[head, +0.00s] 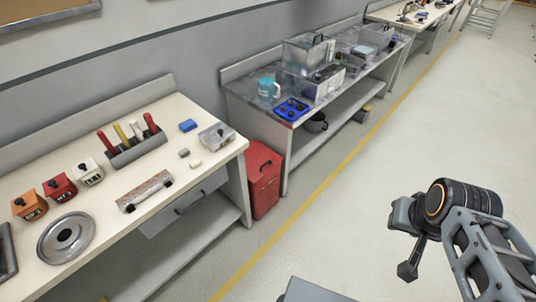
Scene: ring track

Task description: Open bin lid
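A red bin (264,184) stands on the floor in the gap between two workbenches. A dark handle shows on its upper part, and its lid looks closed. The bin's left side is partly hidden by the near bench. My arm comes in from the lower right, and my gripper (407,268) hangs above open floor, well to the right of the bin and apart from it. The fingers are too small and dark to tell whether they are open or shut. Nothing visible hangs from it.
The near workbench (100,185) holds a tool rack (135,148), small boxes, a metal disc (66,237) and a drawer beneath. A yellow floor line (310,195) runs past the bin. The floor to its right is clear.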

